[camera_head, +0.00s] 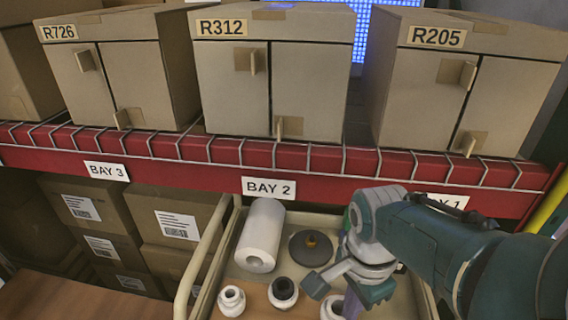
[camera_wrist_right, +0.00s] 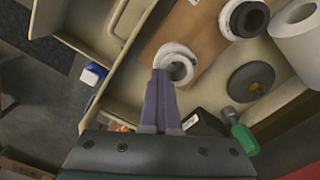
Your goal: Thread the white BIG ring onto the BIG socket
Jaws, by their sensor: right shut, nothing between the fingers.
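A white ring-shaped part (camera_head: 332,307) lies at the lower right of the tray's board, partly hidden by my right gripper. In the right wrist view this white part (camera_wrist_right: 178,50) is right at the fingertips, with its opening showing. My right gripper (camera_wrist_right: 161,74) is shut and empty; its tips overlap the part's near edge, and I cannot tell whether they touch. It also shows in the head view (camera_head: 350,308). A black part with a white collar (camera_head: 283,293) and a white stepped part (camera_head: 231,301) stand to the left. No size marks are readable. My left gripper is not in view.
The beige tray (camera_head: 214,262) also holds a white roll (camera_head: 261,230) and a dark disc (camera_head: 302,254). A green-capped bottle (camera_wrist_right: 238,128) and a black box (camera_wrist_right: 205,123) lie near the gripper. The red shelf (camera_head: 210,152) with cartons stands behind.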

